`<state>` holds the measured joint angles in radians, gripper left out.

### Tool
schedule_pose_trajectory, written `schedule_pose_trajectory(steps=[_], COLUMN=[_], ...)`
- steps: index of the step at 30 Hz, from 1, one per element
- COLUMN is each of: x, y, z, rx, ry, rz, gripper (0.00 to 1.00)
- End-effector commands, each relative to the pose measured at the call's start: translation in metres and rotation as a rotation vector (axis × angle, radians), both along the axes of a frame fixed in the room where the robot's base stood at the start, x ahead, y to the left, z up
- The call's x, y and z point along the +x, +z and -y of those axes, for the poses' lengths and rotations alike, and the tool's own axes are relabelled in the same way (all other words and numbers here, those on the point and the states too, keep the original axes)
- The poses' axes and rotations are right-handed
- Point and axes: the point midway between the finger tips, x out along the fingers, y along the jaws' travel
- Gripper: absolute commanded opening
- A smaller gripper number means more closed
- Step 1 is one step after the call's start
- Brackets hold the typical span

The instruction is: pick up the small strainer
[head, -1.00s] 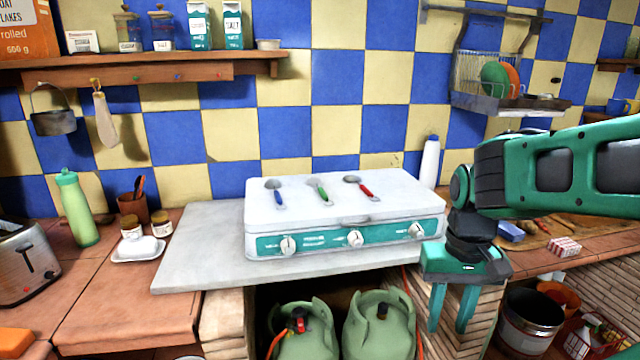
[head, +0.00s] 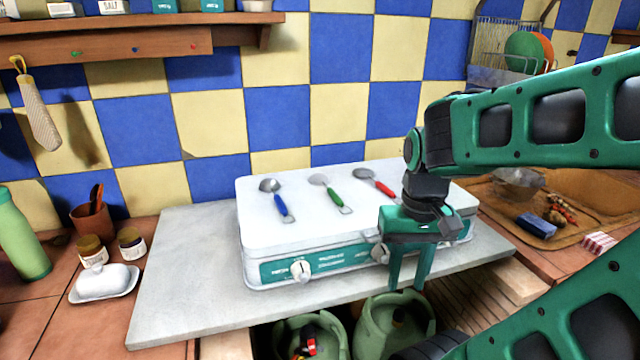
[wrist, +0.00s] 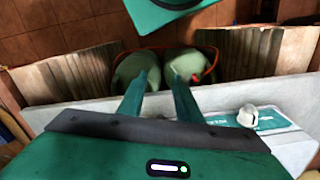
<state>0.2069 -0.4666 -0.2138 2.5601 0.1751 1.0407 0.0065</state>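Three small utensils with round grey metal heads lie in a row on the closed white stove lid: one with a blue handle (head: 282,205), one with a green handle (head: 335,197) and one with a red handle (head: 384,189). I cannot tell for sure which of them is the small strainer. My gripper (head: 409,284) points down in front of the stove's right front, below the lid's level. Its two fingers are apart with nothing between them. In the wrist view the fingers (wrist: 160,95) are also apart, above the green gas cylinders, and no utensil shows.
The white stove (head: 262,238) stands on a grey slab (head: 185,285). Green gas cylinders (head: 392,325) are below. A butter dish (head: 104,284) and jars stand left. A wooden shelf (head: 120,38) hangs above left.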

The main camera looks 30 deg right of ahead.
Motion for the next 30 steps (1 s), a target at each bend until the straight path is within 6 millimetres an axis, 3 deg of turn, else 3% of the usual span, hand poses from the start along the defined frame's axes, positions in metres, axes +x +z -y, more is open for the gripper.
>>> schedule_pose_trajectory(steps=[8,11,14,18,24,30], x=[-0.007,0.009,0.045,0.115,0.206,0.259], y=[0.008,0.021,0.046,0.089,0.136,0.159], z=[0.001,0.005,0.014,0.027,0.036,0.038], rx=[0.000,0.000,0.001,0.001,-0.002,-0.005], ry=[0.004,0.017,0.048,0.121,0.233,0.309], rz=[0.014,0.018,0.019,0.024,0.022,0.019], gripper=[0.36,0.36,0.36,0.36,0.36,0.36])
